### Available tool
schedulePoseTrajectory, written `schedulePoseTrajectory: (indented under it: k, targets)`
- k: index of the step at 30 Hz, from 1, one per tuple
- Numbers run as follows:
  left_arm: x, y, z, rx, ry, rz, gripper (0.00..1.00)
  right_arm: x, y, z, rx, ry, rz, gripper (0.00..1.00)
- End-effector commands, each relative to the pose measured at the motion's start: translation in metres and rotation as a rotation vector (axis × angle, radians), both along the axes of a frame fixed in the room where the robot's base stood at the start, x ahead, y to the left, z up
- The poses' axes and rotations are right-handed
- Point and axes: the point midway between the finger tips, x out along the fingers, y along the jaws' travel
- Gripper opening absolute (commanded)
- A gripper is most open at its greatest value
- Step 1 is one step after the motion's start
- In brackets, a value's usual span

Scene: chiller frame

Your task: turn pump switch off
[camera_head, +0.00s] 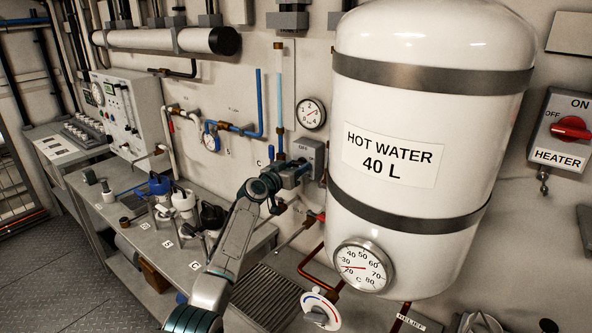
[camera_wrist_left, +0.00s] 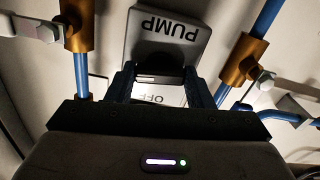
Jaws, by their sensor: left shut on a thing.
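The pump switch is a grey box (camera_head: 312,152) on the wall left of the white tank. In the left wrist view the box (camera_wrist_left: 150,38) shows an upside-down PUMP label, and an upside-down OFF label below it. My left gripper (camera_head: 297,172) is at the front of this box. In the left wrist view its two dark fingers (camera_wrist_left: 164,78) sit on either side of the switch's dark handle and are shut on it. The handle is mostly hidden between the fingers, so its exact setting cannot be told. My right gripper is not in view.
The hot water tank (camera_head: 425,110) stands close to the right of the switch. Blue pipes with brass fittings (camera_wrist_left: 245,58) run beside the box. A counter (camera_head: 150,235) with bottles lies below left. A heater switch (camera_head: 571,128) is at the far right.

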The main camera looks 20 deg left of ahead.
Motion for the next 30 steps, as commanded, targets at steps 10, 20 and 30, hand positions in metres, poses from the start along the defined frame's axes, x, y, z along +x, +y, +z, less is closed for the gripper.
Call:
schedulePoseTrajectory:
  k: [10, 20, 30]
  targets:
    - [0.0, 0.0, -0.001, -0.295, 0.106, 0.0, 0.24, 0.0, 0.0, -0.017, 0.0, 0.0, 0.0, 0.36]
    - [0.0, 0.0, 0.0, -0.588, 0.214, 0.0, 0.24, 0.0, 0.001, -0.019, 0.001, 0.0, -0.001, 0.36]
    - [0.0, 0.0, 0.001, -0.894, 0.324, 0.0, 0.24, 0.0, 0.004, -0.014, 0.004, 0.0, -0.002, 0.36]
